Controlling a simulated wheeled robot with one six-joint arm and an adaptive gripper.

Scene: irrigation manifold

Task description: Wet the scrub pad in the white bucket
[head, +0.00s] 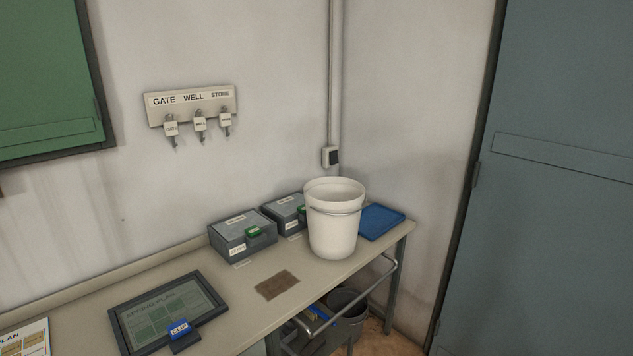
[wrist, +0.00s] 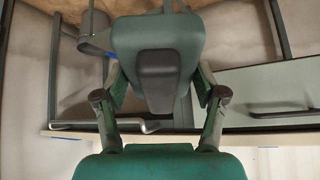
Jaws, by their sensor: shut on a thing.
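The white bucket (head: 334,222) stands upright on the bench near its right end, with its wire handle down against its front. The inside of its back wall shows; its bottom and any water are hidden. My gripper (wrist: 160,88) shows only in the wrist view. Its two fingers are shut on a dark grey-green pad with a darker grip block, which looks like the scrub pad (wrist: 160,35). The pad is held clear of the bench, in front of the bench edge. My gripper and the pad do not show in the head view.
Two grey lidded boxes (head: 242,236) stand left of the bucket, and a blue tray (head: 381,221) lies right of it. A flat brown patch (head: 277,285) and a framed plan (head: 167,312) lie nearer. A metal rail (head: 350,296) runs along the bench front, above a grey bin (head: 347,309).

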